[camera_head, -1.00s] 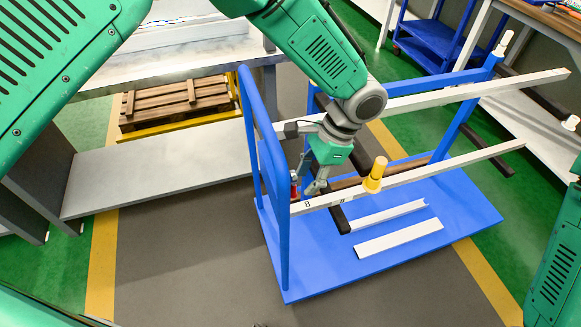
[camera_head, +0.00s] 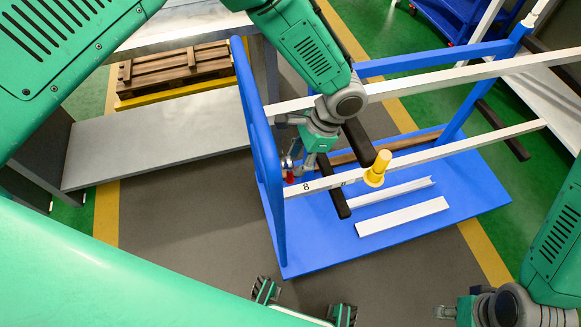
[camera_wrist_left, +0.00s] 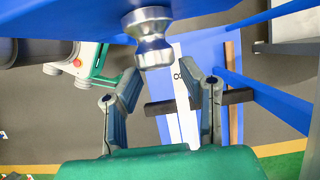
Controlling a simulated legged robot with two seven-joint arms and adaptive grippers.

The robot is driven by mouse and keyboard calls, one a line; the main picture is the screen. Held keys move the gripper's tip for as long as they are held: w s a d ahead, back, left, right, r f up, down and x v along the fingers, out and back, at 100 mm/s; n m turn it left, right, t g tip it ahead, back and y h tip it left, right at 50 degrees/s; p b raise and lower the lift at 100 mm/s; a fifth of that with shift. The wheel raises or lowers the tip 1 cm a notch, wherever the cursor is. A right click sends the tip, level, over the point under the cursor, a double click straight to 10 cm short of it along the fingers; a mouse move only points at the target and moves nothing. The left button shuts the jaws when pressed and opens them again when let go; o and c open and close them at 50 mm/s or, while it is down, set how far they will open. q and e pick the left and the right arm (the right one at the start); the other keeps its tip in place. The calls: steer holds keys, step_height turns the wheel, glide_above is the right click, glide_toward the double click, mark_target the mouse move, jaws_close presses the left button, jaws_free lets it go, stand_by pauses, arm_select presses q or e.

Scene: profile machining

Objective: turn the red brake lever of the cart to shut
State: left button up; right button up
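The blue cart (camera_head: 400,222) stands right of centre in the head view. A small red part of the brake lever (camera_head: 289,177) shows beside its upright blue end frame, partly hidden by my left gripper. My left gripper (camera_head: 303,167) is right beside this red part. In the left wrist view my left gripper (camera_wrist_left: 163,105) has its two fingers wide apart, with nothing between the tips.
White profiles (camera_head: 440,157) lie along the cart, with a yellow knob (camera_head: 378,168) and black bars (camera_head: 335,188) close to my left wrist. A grey bench shelf (camera_head: 160,150) and a wooden pallet (camera_head: 175,70) are at the left. The grey floor (camera_head: 190,225) before the cart is clear.

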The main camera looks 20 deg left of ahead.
mark_target(291, 171)
arm_select(q)
steer(key=x, duration=0.3)
steer(key=shift+s+d+f, duration=0.1)
steer(key=shift+f, duration=0.1)
steer(key=shift+a+f, duration=0.4)
steer(key=shift+a, duration=0.35)
steer(key=shift+s+d, duration=0.1)
steer(key=shift+d, duration=0.1)
jaws_close()
steer(key=shift+d+r, duration=0.1)
steer(key=shift+d, duration=0.15)
steer(key=shift+g+h, duration=0.5)
steer(key=shift+r, duration=0.1)
